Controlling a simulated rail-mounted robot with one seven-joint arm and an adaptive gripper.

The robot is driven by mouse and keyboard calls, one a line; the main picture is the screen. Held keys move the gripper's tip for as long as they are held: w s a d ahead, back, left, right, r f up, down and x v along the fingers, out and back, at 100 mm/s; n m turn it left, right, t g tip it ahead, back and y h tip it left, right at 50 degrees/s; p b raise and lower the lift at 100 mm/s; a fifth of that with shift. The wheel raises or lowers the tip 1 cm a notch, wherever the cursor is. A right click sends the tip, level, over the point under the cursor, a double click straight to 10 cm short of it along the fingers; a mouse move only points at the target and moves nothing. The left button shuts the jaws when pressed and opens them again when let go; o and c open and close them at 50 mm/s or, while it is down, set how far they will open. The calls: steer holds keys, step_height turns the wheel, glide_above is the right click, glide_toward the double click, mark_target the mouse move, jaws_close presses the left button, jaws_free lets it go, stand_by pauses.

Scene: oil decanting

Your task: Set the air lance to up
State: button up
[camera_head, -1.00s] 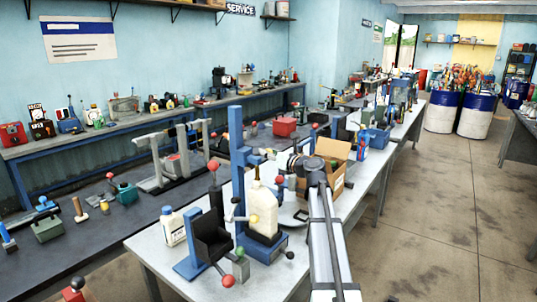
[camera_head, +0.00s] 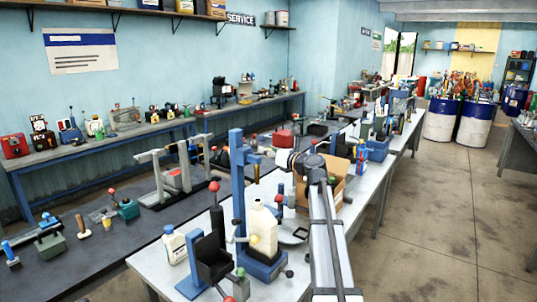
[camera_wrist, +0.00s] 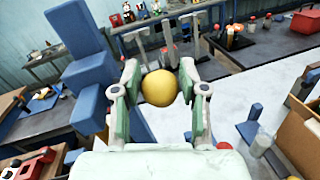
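A blue post (camera_head: 237,185) stands on the near white-topped bench, with a pale jug (camera_head: 264,226) in front of its lower part. In the wrist view a blue post (camera_wrist: 92,70) rises close on the left, and a yellow ball (camera_wrist: 159,88) sits between the pale green fingers of my gripper (camera_wrist: 160,72). The fingers are apart; I cannot tell whether they touch the ball. In the head view my gripper (camera_head: 270,153) is small beside the post's top, and its fingers are unclear. No part is clearly recognisable as the air lance, and its position is unclear.
A white bottle (camera_head: 174,245) and a black holder (camera_head: 213,258) stand left of the jug. A red-knobbed lever (camera_head: 214,187) rises close by. An open cardboard box (camera_head: 331,190) is right of the post. The floor (camera_head: 430,220) on the right is clear.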

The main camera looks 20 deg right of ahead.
steer(key=shift+o, duration=0.7)
steer(key=shift+r, duration=0.1)
steer(key=shift+s+f, duration=0.2)
steer(key=shift+s, duration=0.35)
steer(key=v, duration=1.1)
steer(key=shift+w+d, duration=0.1)
steer(key=shift+d, duration=0.05)
